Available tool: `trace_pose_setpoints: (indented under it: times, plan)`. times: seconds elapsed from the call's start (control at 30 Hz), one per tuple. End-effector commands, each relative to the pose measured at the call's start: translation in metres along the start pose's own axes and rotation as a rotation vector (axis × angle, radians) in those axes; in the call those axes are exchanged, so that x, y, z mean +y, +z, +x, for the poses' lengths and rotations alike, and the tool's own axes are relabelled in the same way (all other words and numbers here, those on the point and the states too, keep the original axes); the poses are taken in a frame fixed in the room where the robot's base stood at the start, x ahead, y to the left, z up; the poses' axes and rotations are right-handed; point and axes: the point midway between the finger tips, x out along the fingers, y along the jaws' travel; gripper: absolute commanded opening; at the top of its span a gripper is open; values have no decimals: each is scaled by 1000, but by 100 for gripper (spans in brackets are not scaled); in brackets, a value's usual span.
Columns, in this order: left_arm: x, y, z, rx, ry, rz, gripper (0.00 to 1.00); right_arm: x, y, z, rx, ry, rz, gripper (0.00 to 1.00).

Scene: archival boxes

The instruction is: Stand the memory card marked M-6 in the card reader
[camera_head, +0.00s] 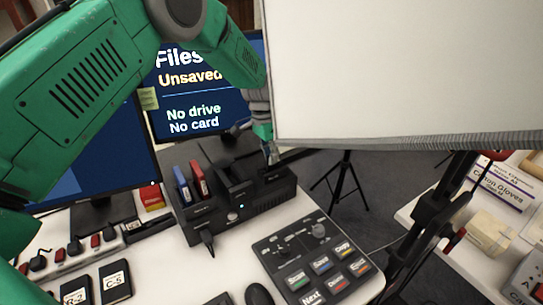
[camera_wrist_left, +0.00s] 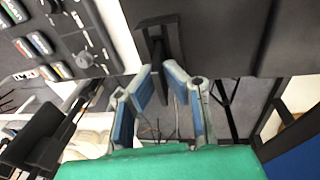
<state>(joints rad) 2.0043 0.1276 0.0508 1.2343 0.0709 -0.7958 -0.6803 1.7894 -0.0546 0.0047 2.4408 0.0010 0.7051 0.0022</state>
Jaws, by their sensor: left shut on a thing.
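My left gripper (camera_head: 270,152) is at the right end of the black reader dock (camera_head: 240,215), low over its top. In the left wrist view its blue-padded fingers (camera_wrist_left: 170,88) are shut on a slim dark piece (camera_wrist_left: 163,92). No marking shows on it, so I cannot read M-6. Whether it is inside a slot or just above one, I cannot tell. A blue cartridge (camera_head: 182,187) and a red cartridge (camera_head: 199,180) stand in the dock's left slots. The monitor (camera_head: 195,112) reads "Files Unsaved", "No drive", "No card". My right gripper is not in view.
A large white panel (camera_head: 400,70) hangs close on the right of my gripper. A button console (camera_head: 315,260) lies in front of the dock. Black cartridges, one marked C-5 (camera_head: 115,281), lie at the front left. A black stand (camera_head: 430,220) rises at the right.

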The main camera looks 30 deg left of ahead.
Motion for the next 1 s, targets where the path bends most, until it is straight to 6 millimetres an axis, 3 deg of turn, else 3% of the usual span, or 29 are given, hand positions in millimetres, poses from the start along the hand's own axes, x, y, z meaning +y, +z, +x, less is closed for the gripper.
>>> trace_pose_setpoints:
  times: [0.27,0.33,0.37,0.73,0.87,1.0]
  plan:
    - [-1,0,6,0,0,0,0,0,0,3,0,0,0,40]
    - [-1,0,6,1,0,0,24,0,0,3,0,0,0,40]
    - [-1,0,5,1,0,0,31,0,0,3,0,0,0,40]
    - [-1,0,2,2,-1,0,31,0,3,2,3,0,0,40]
    - [-1,-1,-15,3,-1,0,31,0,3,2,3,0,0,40]
    - [-2,-1,-45,4,-2,0,31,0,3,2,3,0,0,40]
